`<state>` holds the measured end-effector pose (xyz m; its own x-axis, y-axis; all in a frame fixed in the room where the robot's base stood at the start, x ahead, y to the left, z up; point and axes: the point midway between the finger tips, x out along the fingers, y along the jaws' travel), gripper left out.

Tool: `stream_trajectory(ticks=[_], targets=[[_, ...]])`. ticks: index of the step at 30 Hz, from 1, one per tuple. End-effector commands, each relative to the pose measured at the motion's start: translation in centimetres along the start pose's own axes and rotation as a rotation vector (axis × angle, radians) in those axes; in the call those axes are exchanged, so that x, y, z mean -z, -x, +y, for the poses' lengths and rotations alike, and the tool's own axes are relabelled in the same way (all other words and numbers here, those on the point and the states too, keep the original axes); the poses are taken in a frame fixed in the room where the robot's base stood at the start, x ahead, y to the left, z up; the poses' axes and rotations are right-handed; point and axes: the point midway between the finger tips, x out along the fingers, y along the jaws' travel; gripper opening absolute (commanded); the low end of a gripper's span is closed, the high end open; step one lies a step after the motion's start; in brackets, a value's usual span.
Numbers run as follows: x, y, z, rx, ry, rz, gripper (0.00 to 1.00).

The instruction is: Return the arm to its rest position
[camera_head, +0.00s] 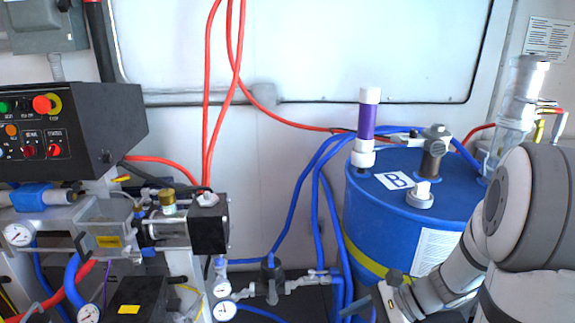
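My arm enters from the right edge, in front of the blue drum (365,215). It bends down and to the left. My gripper (368,306) is at the bottom edge of the picture, low in front of the drum. Its dark finger parts are small and partly cut off by the frame, so I cannot tell whether they are open or shut. I see nothing clearly held in it.
A black control panel (75,125) and pump assembly with gauges stand at left. The drum carries a purple-and-white tube (367,125), a grey valve fitting (432,155) and a clear cylinder (515,110). Red and blue hoses (317,200) run between pump and drum.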

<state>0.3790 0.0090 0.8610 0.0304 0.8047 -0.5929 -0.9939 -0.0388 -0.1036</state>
Motion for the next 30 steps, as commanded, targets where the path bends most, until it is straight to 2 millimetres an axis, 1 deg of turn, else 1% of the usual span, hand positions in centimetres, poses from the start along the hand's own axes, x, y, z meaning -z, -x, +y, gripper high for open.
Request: stream_trajectory(ticks=[1, 3, 5, 9, 12, 16, 18, 21, 24, 30], targets=[[-2.4, 0.7, 0.9, -0.059, 0.123, 0.073, 0.55], [-4.1, 1.4, 2.3, -0.14, 0.289, 0.169, 0.55], [-5.4, 2.1, 3.3, -0.209, 0.432, 0.251, 0.55], [-8.2, 4.5, 5.0, -0.358, 0.772, 0.441, 0.55], [-10.0, 6.5, 5.7, -0.454, 1.007, 0.57, 0.55], [-11.9, 8.8, 5.9, -0.552, 1.254, 0.709, 0.55], [-12.6, 9.7, 5.8, -0.589, 1.348, 0.763, 0.55], [-13.2, 10.5, 5.8, -0.623, 1.432, 0.813, 0.55], [-13.4, 10.8, 5.8, -0.637, 1.464, 0.832, 0.55], [-13.4, 10.8, 5.8, -0.637, 1.464, 0.832, 0.55]])
